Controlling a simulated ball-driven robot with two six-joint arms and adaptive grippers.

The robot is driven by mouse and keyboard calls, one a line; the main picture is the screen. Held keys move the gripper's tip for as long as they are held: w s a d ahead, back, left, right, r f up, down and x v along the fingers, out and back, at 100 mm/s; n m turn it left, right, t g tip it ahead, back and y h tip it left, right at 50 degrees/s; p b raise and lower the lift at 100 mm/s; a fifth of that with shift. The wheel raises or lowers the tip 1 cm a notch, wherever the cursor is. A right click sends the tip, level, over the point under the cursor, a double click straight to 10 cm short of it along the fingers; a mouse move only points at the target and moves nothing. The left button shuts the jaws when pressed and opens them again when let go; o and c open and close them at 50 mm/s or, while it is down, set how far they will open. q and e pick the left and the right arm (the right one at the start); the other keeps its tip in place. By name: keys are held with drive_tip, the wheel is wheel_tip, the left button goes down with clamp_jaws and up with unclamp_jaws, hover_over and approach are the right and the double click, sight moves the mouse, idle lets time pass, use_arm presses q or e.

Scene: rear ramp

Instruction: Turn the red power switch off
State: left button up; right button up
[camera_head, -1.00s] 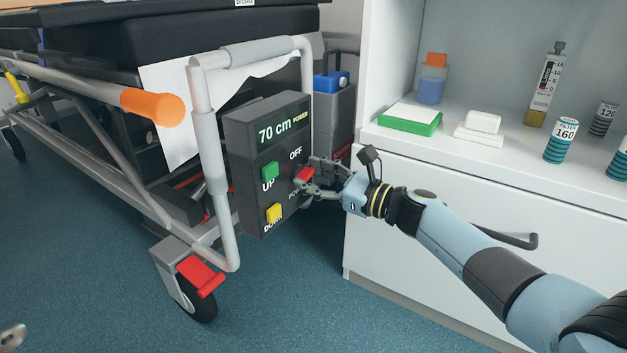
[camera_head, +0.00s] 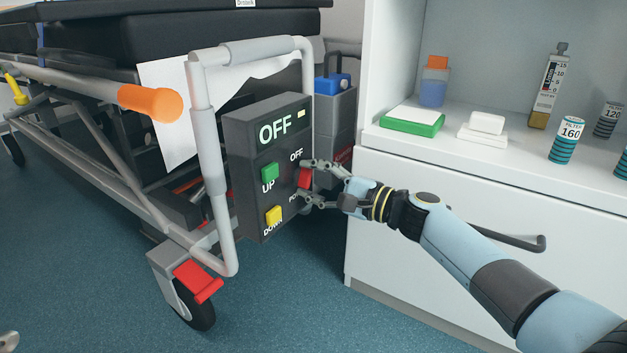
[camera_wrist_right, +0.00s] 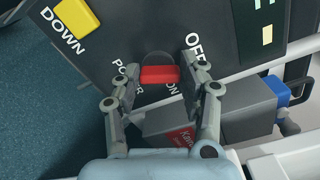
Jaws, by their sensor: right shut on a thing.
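The red power switch (camera_head: 304,178) is on the right part of a dark control box (camera_head: 243,200) on the bed's end frame. The box's display (camera_head: 278,130) reads OFF. My right gripper (camera_head: 307,184) is at the switch, one finger above it and one below. In the right wrist view the red switch (camera_wrist_right: 159,75) lies between the two fingers (camera_wrist_right: 163,78), which are shut on it; the OFF and ON labels show beside it. A small grey tip at the lower left corner of the head view looks like part of my left gripper (camera_head: 9,341); its fingers are not readable.
A green UP button (camera_head: 269,172) and a yellow DOWN button (camera_head: 273,215) sit left of the switch. The grey frame tube (camera_head: 205,135) rises left of the box. A white cabinet (camera_head: 420,205) with a dark handle stands close on the right, below my right arm.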

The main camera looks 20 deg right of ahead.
drive_tip(key=n, duration=0.4)
drive_tip(key=shift+s+f+n, duration=0.1)
drive_tip(key=shift+f+n, duration=0.1)
drive_tip(key=shift+n, duration=0.1)
idle(0.5)
drive_tip(key=o, duration=1.2)
drive_tip(key=shift+c, duration=0.2)
drive_tip(key=v, duration=1.2)
